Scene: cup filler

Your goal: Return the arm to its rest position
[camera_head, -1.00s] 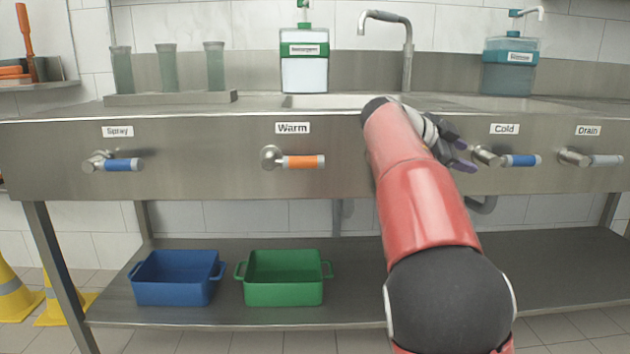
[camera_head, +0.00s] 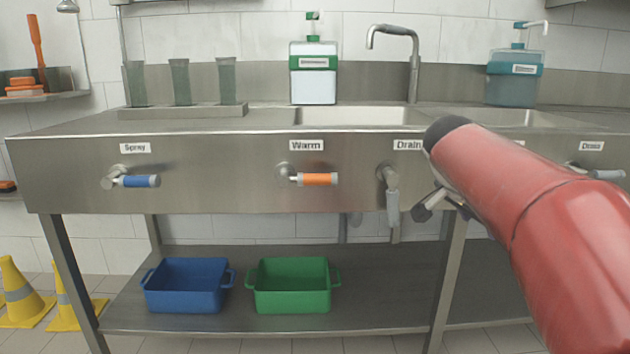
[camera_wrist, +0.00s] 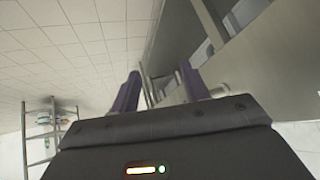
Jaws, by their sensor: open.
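My red arm (camera_head: 540,210) reaches in from the right edge of the head view, in front of the right part of the steel sink unit (camera_head: 230,190). My gripper is mostly hidden behind it there; a small grey and dark part below the arm's end may belong to it. In the wrist view my gripper (camera_wrist: 158,78) shows two purple fingers spread apart with nothing between them. A grey bar and steel surfaces show beyond the fingers, and I cannot tell how near they are.
The Spray valve (camera_head: 135,180), Warm valve (camera_head: 315,179) and a Drain valve (camera_head: 391,200) with its lever down stick out of the sink front. Blue (camera_head: 187,286) and green (camera_head: 292,287) bins sit on the lower shelf. Yellow cones (camera_head: 22,293) stand at left.

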